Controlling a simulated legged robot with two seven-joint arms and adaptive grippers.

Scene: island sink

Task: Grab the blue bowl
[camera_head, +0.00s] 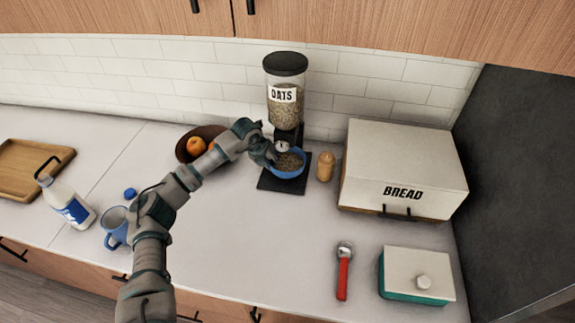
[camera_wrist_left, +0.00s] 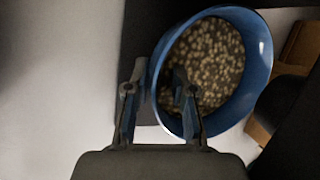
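The blue bowl (camera_head: 290,173), filled with oats, sits on the dark base of the oats dispenser (camera_head: 286,95), below its outlet. My left gripper (camera_head: 270,155) is at the bowl's left side. In the left wrist view, the gripper (camera_wrist_left: 160,75) straddles the wall of the bowl (camera_wrist_left: 262,62). One finger is outside the wall and the other is inside, above the oats. A gap shows between the fingertips, and a firm grip on the wall is not visible. My right gripper is not in view.
A brown fruit bowl (camera_head: 183,150) stands behind my left arm. A blue mug (camera_head: 115,228) and milk bottle (camera_head: 66,204) are at left. The front middle counter is clear.

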